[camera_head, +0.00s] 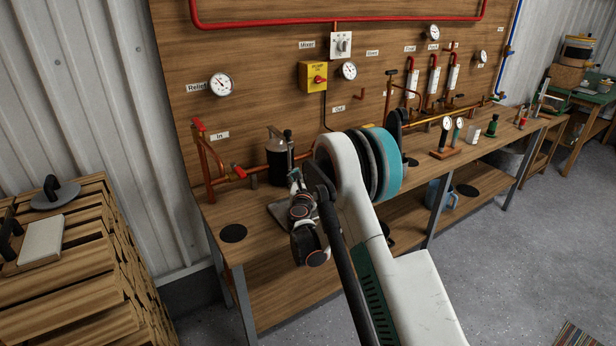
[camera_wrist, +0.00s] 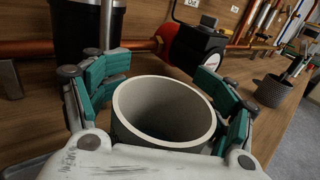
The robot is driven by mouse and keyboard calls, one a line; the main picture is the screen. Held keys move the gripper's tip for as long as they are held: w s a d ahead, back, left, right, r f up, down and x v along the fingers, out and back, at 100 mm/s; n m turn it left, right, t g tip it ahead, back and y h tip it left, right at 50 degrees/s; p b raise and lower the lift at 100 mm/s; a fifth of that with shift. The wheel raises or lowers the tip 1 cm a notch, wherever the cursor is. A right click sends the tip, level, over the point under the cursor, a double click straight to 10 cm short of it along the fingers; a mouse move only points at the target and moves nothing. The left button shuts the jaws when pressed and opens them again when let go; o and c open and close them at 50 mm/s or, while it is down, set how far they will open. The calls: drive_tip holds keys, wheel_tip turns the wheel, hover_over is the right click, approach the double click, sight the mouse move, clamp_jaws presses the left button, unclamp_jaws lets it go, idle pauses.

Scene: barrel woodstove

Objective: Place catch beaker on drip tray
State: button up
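The catch beaker (camera_wrist: 122,128) is a pale grey, open-topped cup. In the wrist view it stands upright between the teal fingers of my gripper (camera_wrist: 165,78). The fingers lie close along both its sides and appear shut on it. In the head view my gripper (camera_head: 300,212) is low over the left part of the bench, and the beaker cannot be made out there. The drip tray appears to be the grey plate (camera_head: 279,213) on the bench beside my gripper, partly hidden by it. A grey edge (camera_wrist: 32,166) shows at the lower left of the wrist view. I cannot tell whether the beaker touches the tray.
A dark cylinder (camera_head: 279,158) stands behind my gripper, near copper pipes (camera_head: 250,170). It also shows in the wrist view (camera_wrist: 88,28), near a red and black fitting (camera_wrist: 190,45). A grey cup of tools (camera_wrist: 275,91) stands to the right. The bench's left end has a black disc (camera_head: 232,233).

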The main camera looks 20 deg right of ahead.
drive_tip(key=p+v, duration=0.2)
drive_tip(key=v, duration=1)
drive_tip(key=s+d+r+m+g, duration=0.3)
drive_tip(key=s+r+m, duration=0.4)
drive_tip(key=r+m, duration=0.1)
drive_tip(key=s+d+r+m+g, duration=0.2)
drive_tip(key=s+d+r+m, duration=0.1)
drive_tip(key=s+r+m, duration=0.5)
drive_tip(key=s+a+m+g+y, duration=0.2)
drive_tip(key=s+m, duration=0.5)
drive_tip(key=s, duration=0.6)
drive_tip(key=s+a+m+g+y, duration=0.2)
drive_tip(key=s+a+m+y, duration=0.2)
drive_tip(key=s+m, duration=0.4)
drive_tip(key=s+a, duration=0.1)
drive_tip(key=s, duration=0.5)
drive_tip(key=shift+a+m+g+y, duration=0.3)
drive_tip(key=shift+a+y, duration=0.05)
drive_tip(key=shift+y, duration=0.05)
drive_tip(key=shift+f, duration=0.15)
